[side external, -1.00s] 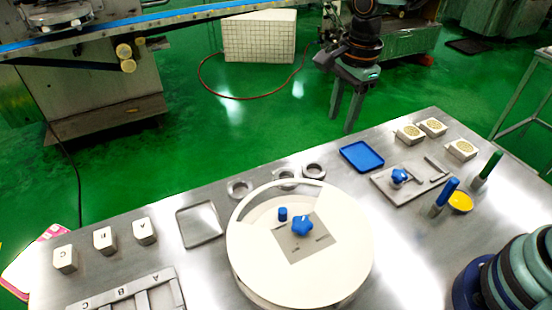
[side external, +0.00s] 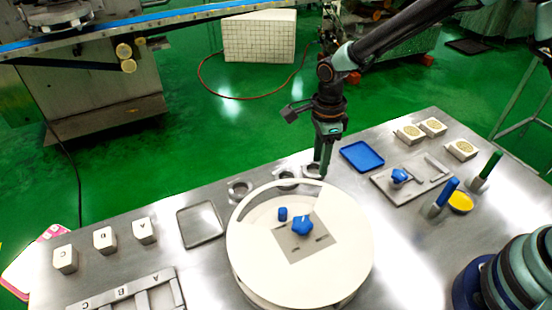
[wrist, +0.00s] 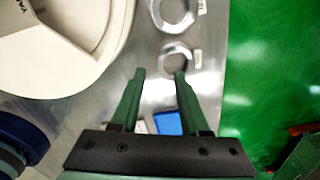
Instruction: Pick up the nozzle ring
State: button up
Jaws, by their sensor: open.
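Three similar metal rings lie in a row at the table's far edge, behind the round white machine part. In the side view these are the left ring (side external: 231,188), the middle ring (side external: 280,181) and the right ring (side external: 307,172). I cannot tell which one is the nozzle ring. My gripper (side external: 322,174) points down at the right ring and partly covers it. In the wrist view my gripper (wrist: 160,74) is open and empty, with the nearest ring (wrist: 180,43) just beyond the fingertips. Another ring (wrist: 188,22) shows further up.
The large round white machine part (side external: 250,240) stands close in front of the rings. A blue tray (side external: 362,157) lies to their right and a grey tray (side external: 200,225) to their left. Beyond the table's far edge is the green floor.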

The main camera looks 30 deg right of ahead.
aim_at(317, 175)
notch_tip(317, 175, down, 4)
jog(key=shift+f, duration=0.2)
jog(key=shift+w, duration=0.1)
grip_shut()
dwell(1.3)
